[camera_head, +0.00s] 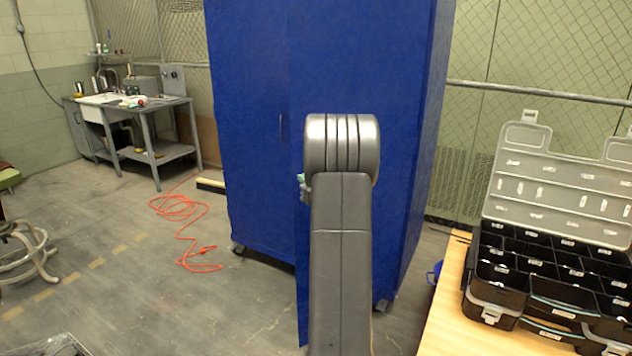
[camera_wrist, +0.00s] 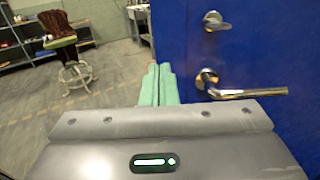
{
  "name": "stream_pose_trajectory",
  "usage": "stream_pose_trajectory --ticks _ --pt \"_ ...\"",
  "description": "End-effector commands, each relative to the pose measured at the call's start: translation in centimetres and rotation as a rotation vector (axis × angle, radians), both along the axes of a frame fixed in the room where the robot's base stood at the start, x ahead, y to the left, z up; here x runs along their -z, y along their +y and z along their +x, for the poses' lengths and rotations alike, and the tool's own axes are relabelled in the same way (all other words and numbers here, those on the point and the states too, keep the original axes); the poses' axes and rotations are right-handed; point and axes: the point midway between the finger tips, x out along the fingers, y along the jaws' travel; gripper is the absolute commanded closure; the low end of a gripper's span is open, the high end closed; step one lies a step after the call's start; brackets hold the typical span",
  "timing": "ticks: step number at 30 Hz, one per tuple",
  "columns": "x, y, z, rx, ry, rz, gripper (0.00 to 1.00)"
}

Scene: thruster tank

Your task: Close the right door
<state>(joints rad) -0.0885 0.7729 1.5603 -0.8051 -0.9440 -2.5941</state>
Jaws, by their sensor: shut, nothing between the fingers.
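The blue cabinet's right door (camera_head: 335,70) stands partly open in the head view, its lower free edge jutting forward of the left door (camera_head: 250,120). My arm hides much of its middle and lower part. My gripper shows mostly hidden, as a bit of green at the left of my arm in the head view. In the wrist view my gripper (camera_wrist: 158,85) has its green fingers together and empty. To their right is a blue door panel (camera_wrist: 285,50) with a metal lever handle (camera_wrist: 245,93) and a small latch (camera_wrist: 215,20). The fingers look apart from the handle; contact with the panel cannot be told.
An orange cable (camera_head: 185,210) lies on the floor left of the cabinet. A workbench (camera_head: 150,110) stands at the back left. A wooden table (camera_head: 445,310) with an open black organizer case (camera_head: 540,260) is at the right. A stool (camera_wrist: 75,60) shows in the wrist view.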

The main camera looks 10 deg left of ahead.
Motion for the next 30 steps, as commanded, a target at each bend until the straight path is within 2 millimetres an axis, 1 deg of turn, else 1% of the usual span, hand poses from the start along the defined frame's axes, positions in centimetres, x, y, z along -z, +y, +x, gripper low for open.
stream_pose_trajectory --ticks 1,3,9,23,26,29,30 --pt "-0.3 0.6 0.7 -0.001 0.001 0.000 1.00" --pt "-0.2 1.3 1.4 -0.001 0.002 -0.001 1.00" --pt "-0.1 2.3 2.7 0.001 0.001 0.000 1.00" --pt "0.1 2.6 3.0 0.000 0.001 0.000 1.00" --pt "0.2 3.4 3.2 -0.004 0.000 -0.001 1.00" --pt "0.5 5.0 3.8 -0.013 -0.002 -0.004 1.00" --pt "0.6 5.9 4.1 -0.018 -0.003 -0.004 1.00"
